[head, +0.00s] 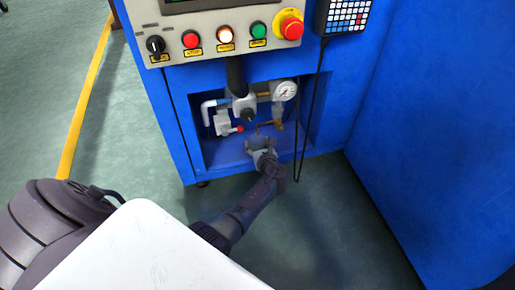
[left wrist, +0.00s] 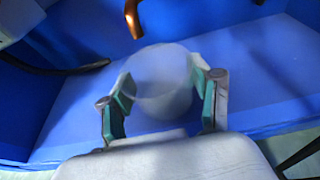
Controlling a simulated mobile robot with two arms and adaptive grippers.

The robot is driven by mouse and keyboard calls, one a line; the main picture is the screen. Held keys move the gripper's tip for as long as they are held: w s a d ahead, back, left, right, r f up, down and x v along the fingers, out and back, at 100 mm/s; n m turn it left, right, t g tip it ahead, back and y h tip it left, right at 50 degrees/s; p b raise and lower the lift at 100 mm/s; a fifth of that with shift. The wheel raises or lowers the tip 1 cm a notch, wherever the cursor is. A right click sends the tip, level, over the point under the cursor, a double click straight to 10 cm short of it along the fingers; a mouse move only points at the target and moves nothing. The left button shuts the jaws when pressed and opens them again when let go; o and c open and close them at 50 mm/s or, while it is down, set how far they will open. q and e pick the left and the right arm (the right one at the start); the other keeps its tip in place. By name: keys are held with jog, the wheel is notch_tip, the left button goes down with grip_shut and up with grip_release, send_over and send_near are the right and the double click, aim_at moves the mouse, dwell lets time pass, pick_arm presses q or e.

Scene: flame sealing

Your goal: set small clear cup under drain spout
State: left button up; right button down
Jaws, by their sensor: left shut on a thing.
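In the left wrist view a small clear cup (left wrist: 160,85) stands upright between the two green-padded fingers of my left gripper (left wrist: 160,100), which is shut on it. A copper drain spout (left wrist: 132,18) hangs above and slightly left of the cup's rim in that view, apart from it. In the head view my left gripper (head: 262,150) reaches into the recess of the blue machine, below the spout (head: 258,126). The cup is hard to make out there. Whether the cup's base touches the recess floor I cannot tell. My right gripper is not in view.
The recess (head: 225,150) has side walls and a blue floor. Inside are a pressure gauge (head: 285,90), a white pipe (head: 206,113) and a valve with a red tip (head: 226,123). A black cable (head: 307,130) hangs right of my arm. A white surface (head: 150,250) lies near me.

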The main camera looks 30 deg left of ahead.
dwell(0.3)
pick_arm(q)
jog(key=shift+f, duration=0.15)
jog(key=o, duration=1)
jog(key=shift+c, duration=0.2)
